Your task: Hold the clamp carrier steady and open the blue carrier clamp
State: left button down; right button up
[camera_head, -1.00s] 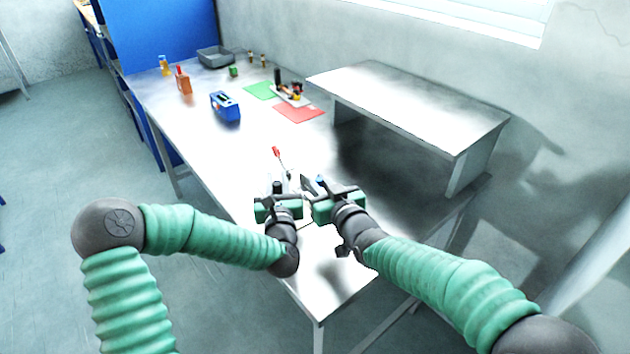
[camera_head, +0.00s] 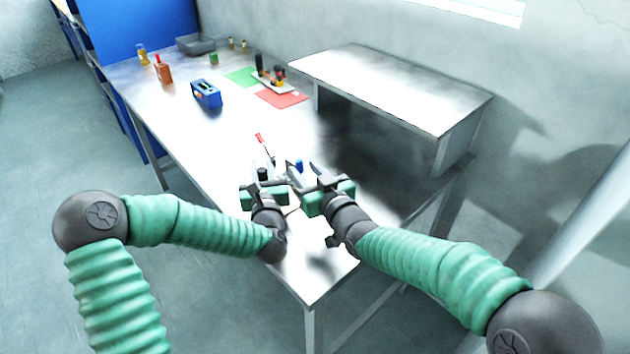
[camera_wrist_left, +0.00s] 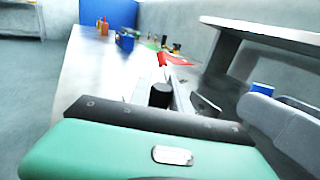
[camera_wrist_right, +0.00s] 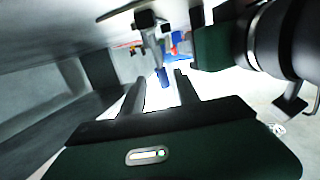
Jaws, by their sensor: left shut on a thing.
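The grey metal clamp carrier (camera_wrist_right: 148,32) stands near the table's front edge; in the left wrist view (camera_wrist_left: 181,100) it rises beyond my left gripper. My left gripper (camera_head: 272,178) is shut on the carrier, though the contact itself is mostly hidden. The blue carrier clamp (camera_head: 299,165) is a small blue piece at the carrier's right side. It also shows in the right wrist view (camera_wrist_right: 164,77), just beyond the fingertips and roughly between them. My right gripper (camera_head: 304,178) is open, its two fingers apart, close to the clamp.
A red-handled tool (camera_head: 260,138) lies behind the carrier. A raised shelf (camera_head: 390,85) stands to the right. Farther back are a blue box (camera_head: 206,94), green mat (camera_head: 241,77), red mat (camera_head: 282,98) and grey bin (camera_head: 195,45). The table's left middle is clear.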

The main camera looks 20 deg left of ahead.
jog(key=v, duration=1)
jog(key=shift+s+d, duration=0.2)
jog(key=shift+d, duration=0.15)
jog(key=shift+f, duration=0.1)
